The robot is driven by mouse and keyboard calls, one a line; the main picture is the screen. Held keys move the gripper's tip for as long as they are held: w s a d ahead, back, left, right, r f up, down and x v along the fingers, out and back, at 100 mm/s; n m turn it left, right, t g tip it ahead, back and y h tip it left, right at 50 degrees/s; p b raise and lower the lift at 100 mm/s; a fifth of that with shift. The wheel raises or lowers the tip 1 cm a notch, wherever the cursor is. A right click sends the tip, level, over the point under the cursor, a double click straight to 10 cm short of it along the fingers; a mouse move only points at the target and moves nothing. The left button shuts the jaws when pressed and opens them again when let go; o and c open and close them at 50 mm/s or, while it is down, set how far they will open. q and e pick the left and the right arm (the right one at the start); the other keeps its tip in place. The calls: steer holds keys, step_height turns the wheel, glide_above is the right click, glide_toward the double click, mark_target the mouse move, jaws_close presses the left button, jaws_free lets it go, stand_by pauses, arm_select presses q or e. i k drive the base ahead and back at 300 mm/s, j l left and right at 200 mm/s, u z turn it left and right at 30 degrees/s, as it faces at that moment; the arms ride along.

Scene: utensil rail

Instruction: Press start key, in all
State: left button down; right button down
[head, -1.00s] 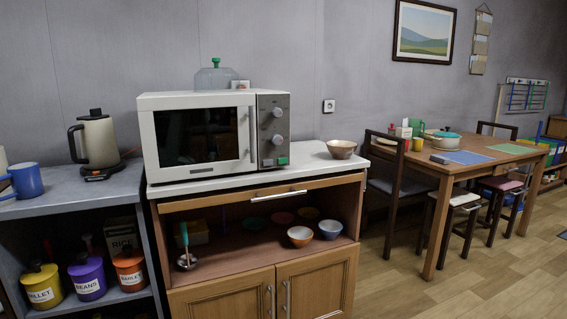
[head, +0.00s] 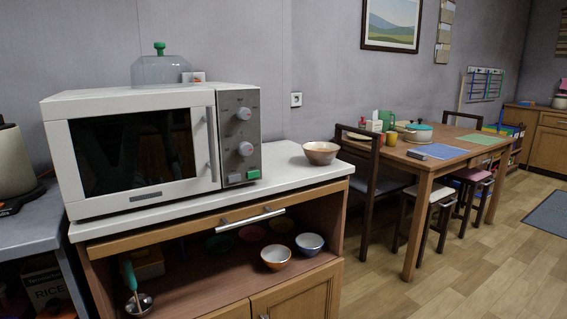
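A white microwave (head: 140,200) with a dark door window stands on the white top of a wooden cabinet at the left. Its grey control panel (head: 240,110) on the right side has two round dials. Below the dials sit a green key (head: 253,174) and a dark grey key (head: 235,178) beside it. The microwave door looks shut, with a vertical handle (head: 213,144). Neither of my grippers is in the head view.
A bowl (head: 320,153) stands on the cabinet top right of the microwave. A clear dome with a green knob (head: 160,68) sits on or behind the microwave. A dining table (head: 440,165) with chairs and stools stands at the right. Wooden floor is open in the right foreground.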

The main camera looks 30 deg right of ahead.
mark_target(254, 174)
steer(key=i+z, duration=0.3)
steer(key=i, duration=0.15)
steer(key=i+j+z, duration=0.1)
steer(key=i+z, duration=0.25)
steer(key=i, duration=0.1)
